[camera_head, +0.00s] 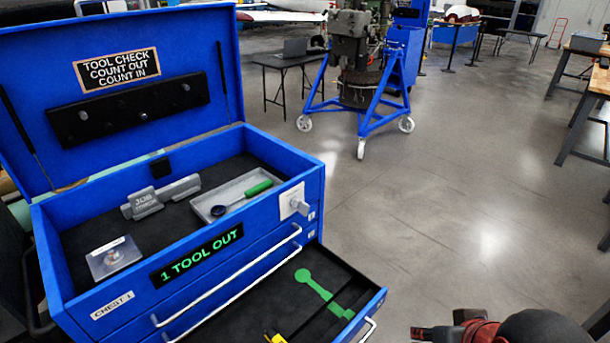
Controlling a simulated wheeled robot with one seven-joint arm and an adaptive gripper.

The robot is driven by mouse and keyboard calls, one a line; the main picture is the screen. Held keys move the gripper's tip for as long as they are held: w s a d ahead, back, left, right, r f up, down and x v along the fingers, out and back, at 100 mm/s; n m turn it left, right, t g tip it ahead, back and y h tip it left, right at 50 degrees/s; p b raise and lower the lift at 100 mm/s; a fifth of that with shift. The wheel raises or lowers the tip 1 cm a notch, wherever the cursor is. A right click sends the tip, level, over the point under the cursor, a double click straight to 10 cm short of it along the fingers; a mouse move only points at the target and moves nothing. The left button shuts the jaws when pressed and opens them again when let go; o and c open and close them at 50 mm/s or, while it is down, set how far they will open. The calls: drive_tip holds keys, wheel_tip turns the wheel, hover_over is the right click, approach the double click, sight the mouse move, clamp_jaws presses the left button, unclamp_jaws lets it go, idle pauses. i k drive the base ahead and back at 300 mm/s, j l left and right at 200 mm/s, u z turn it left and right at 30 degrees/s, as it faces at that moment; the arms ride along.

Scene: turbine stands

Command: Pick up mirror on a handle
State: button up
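The mirror on a handle (257,190) lies in a shallow grey tray (201,205) inside the top of the blue tool chest. It has a green grip, a thin shaft and a small round dark head, which points left. My gripper (448,326) is at the bottom right edge, partly cut off, with its dark fingertips apart and nothing seen between them. It is well to the right of the chest, away from the mirror.
The chest lid (130,60) stands open behind. A drawer (240,322) is pulled out in front, with a green tool-shaped cutout (318,287). A grey block (160,197) lies beside the tray. Floor (450,200) to the right is clear; a blue engine stand (372,121) is behind.

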sight(219, 210)
drive_tip(key=i+l+z, duration=0.3)
drive_tip(key=i+z, duration=0.7)
drive_tip(key=i+u, duration=0.5)
drive_tip(key=i+l+u, duration=0.3)
drive_tip(key=i+u, duration=0.15)
drive_tip(key=i, duration=0.2)
drive_tip(key=i+j+u, duration=0.1)
drive_tip(key=u, duration=0.35)
drive_tip(key=i+u, duration=0.25)
drive_tip(key=u, duration=0.25)
drive_tip(key=i+u, duration=0.2)
drive_tip(key=u, duration=0.25)
drive_tip(key=i+l+u, duration=0.15)
drive_tip(key=u, duration=0.3)
drive_tip(key=i+l+u, duration=0.15)
drive_tip(key=u, duration=0.35)
drive_tip(key=i+l+u, duration=0.25)
drive_tip(key=u, duration=0.25)
drive_tip(key=i+l, duration=0.05)
drive_tip(key=i, duration=0.05)
